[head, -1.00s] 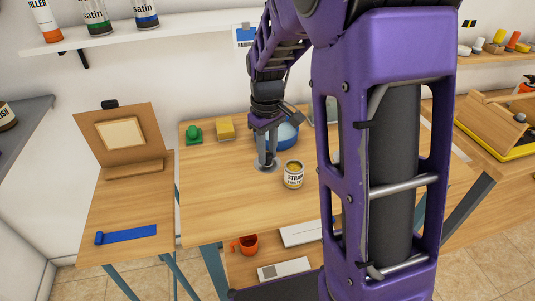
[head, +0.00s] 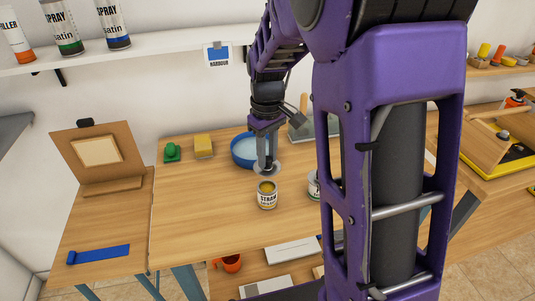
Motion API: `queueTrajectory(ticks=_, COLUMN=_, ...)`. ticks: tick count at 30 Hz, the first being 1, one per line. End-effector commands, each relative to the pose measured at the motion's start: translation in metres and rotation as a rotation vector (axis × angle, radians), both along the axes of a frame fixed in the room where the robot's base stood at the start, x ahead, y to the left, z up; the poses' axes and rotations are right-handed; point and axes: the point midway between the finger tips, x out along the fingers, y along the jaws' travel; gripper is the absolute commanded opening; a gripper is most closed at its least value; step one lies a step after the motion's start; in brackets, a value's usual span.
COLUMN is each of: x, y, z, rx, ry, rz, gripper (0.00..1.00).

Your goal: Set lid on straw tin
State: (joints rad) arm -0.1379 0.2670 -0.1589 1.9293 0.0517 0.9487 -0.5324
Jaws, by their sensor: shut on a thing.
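The straw tin (head: 267,196) stands upright and open on the wooden table, with yellow inside and a label reading STRAW. My gripper (head: 267,164) points down just behind and above the tin in the picture. It is shut on a round silvery lid (head: 275,171), which is held roughly flat. The lid shows beyond the tin's far rim and is not seated on it. Its exact height over the table is hard to tell. The fingers hide part of the lid.
A blue bowl (head: 238,153) sits behind my gripper. A second tin (head: 313,184) stands right of the straw tin, partly hidden by my arm. A yellow sponge (head: 203,145) and a green object (head: 172,152) lie at the back left. The table's front left is clear.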

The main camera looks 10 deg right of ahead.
Motion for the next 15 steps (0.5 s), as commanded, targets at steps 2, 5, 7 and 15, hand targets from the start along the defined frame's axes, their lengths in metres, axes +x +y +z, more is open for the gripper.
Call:
queueTrajectory(ticks=2, x=0.0, y=0.0, z=-0.005, rx=0.0, ry=0.002, rz=0.0, gripper=0.0)
queueTrajectory(ticks=5, x=-0.001, y=0.0, z=-0.013, rx=-0.001, ry=0.004, rz=0.0, gripper=0.0)
queueTrajectory(ticks=7, x=0.0, y=0.0, z=-0.019, rx=-0.001, ry=0.002, rz=0.0, gripper=0.0)
queueTrajectory(ticks=15, x=0.0, y=0.0, z=-0.048, rx=0.0, ry=0.002, rz=-0.001, gripper=0.0)
